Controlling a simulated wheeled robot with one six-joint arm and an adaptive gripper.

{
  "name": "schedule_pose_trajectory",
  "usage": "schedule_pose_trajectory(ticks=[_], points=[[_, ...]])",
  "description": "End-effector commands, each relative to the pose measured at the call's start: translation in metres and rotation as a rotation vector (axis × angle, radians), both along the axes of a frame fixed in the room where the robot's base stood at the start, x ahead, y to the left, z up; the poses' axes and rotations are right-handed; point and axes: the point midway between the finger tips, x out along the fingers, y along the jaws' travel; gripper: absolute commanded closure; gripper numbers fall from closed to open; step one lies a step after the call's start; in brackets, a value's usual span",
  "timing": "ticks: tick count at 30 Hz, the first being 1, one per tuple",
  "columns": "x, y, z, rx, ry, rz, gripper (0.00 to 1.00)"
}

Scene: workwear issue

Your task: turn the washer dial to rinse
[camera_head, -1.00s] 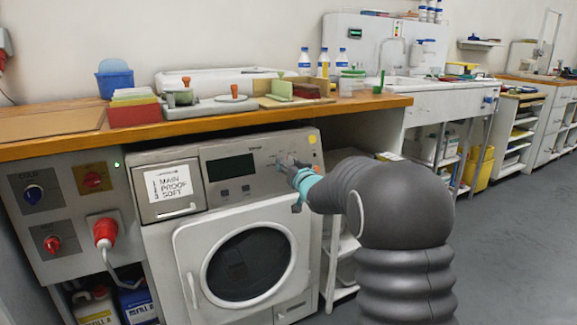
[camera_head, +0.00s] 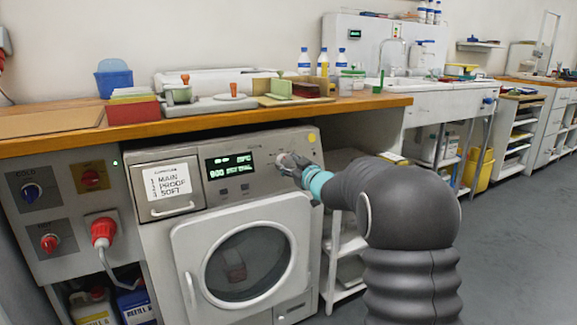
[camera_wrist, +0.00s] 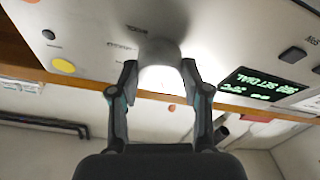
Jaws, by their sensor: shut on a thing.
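The washer (camera_head: 145,245) stands under the wooden counter, with its round door shut. My gripper (camera_head: 292,163) is at the right part of its control panel, with my arm coming in from the right. The dial's pointer and marks cannot be made out. The washer display (camera_head: 230,166) is lit with green text, too small to read surely; it also shows in the wrist view (camera_wrist: 262,84).
A label reading MAIN, PROOF, SOFT (camera_head: 167,184) is on the drawer at the panel's left. A yellow round spot (camera_head: 312,138) is right of the dial. The counter edge (camera_head: 200,125) runs just above the panel. A white shelf rack (camera_head: 345,245) stands right of the washer.

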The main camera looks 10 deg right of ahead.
Motion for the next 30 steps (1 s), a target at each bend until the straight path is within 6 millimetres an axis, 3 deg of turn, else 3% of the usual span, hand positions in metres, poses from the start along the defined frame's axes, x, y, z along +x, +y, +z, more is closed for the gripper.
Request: schedule_pose_trajectory(ticks=[12, 30], points=[[0.0006, -0.0014, 0.0002, -0.205, -0.066, 0.068, 0.88], [0.0006, -0.0011, 0.0002, -0.246, -0.080, 0.082, 0.88]])
